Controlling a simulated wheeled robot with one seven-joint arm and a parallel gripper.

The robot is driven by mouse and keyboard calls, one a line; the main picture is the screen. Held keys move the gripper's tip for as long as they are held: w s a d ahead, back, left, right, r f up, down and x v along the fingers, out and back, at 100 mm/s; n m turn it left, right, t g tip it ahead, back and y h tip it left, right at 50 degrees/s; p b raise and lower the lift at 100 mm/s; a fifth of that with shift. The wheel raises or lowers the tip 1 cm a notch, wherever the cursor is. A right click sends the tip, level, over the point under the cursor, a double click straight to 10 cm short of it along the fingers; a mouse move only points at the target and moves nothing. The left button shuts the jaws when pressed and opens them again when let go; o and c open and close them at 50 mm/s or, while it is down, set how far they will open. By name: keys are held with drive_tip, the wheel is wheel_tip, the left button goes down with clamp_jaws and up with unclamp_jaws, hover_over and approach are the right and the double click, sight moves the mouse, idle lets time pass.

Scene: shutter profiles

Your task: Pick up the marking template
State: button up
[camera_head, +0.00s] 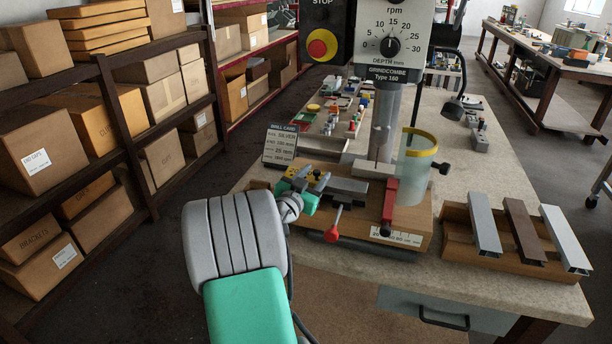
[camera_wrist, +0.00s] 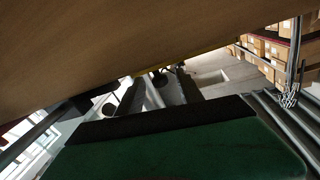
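I cannot pick out the marking template with certainty. A small yellow piece with dark round knobs (camera_head: 318,182) lies by the drill's vice, right at the end of my arm, and I cannot tell if it is the template. My gripper (camera_head: 309,199) shows as a small green part at the left end of the drill base, close to that piece and partly hidden by my wrist. In the wrist view, a brown wooden surface (camera_wrist: 110,45) fills the upper left, close to the camera. The fingertips are not clear, so their opening cannot be judged.
The drill's column (camera_head: 383,125), clear guard (camera_head: 415,165) and red-knobbed lever (camera_head: 332,235) stand near my gripper. A drill card (camera_head: 280,145) stands behind it. A wooden rack (camera_head: 460,249) holds three profiles at right. Box shelves (camera_head: 112,105) line the left. Some bare bench shows between.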

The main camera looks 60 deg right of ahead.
clamp_jaws()
drive_tip(key=shift+r, duration=0.1)
idle(0.6)
